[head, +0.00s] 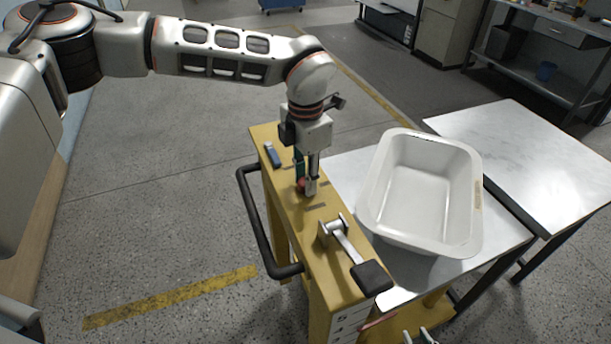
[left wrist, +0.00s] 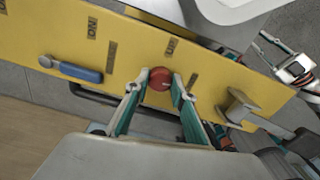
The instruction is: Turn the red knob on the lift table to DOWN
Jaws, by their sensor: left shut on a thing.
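The red knob (head: 301,186) sits on the top of the yellow lift table's control panel (head: 262,133). It also shows as a round red cap in the left wrist view (left wrist: 160,78). My left gripper (head: 308,187) reaches down from above. Its two fingers (left wrist: 161,84) close on opposite sides of the knob.
A blue-handled switch (head: 272,154) and a black-ended lever (head: 371,277) flank the knob on the panel. A black handrail (head: 256,225) runs along the panel's left side. A white tub shell (head: 371,205) stands on the metal tabletop to the right.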

